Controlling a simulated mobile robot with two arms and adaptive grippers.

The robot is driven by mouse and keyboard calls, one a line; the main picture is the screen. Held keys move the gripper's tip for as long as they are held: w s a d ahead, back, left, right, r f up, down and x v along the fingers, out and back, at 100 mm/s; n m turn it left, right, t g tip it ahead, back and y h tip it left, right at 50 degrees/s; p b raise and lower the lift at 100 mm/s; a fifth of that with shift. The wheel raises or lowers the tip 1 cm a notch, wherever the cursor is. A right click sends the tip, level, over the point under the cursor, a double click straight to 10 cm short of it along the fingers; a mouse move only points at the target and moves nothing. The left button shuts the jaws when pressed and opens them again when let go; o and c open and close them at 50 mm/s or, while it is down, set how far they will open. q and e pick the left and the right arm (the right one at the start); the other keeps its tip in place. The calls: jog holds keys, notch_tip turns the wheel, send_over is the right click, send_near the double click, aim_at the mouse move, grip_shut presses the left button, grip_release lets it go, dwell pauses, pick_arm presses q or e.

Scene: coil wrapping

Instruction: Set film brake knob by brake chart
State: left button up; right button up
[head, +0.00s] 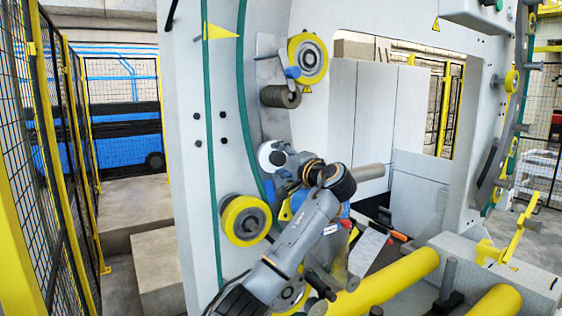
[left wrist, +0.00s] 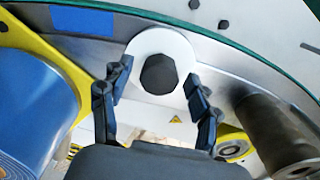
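The brake knob is a dark, many-sided knob (left wrist: 159,74) on a round white disc (left wrist: 146,43), set on a grey metal plate in the left wrist view. In the head view the white disc (head: 268,153) shows on the ring machine's inner plate, partly covered by my gripper. My left gripper (left wrist: 157,90) is open, with one finger on each side of the knob. Gaps show between the fingers and the knob, and I cannot tell how deep they reach. I cannot make out a brake chart. My right gripper is not in view.
A grey roller (left wrist: 275,135) sticks out close to the right of my fingers. Yellow-rimmed wheels (head: 307,58) (head: 245,220) sit above and below the knob. A blue part (left wrist: 35,115) is at the left of the wrist view. Yellow rollers (head: 390,284) lie below.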

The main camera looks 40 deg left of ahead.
pick_arm(q)
jog(key=v, duration=1.2)
dwell(0.3)
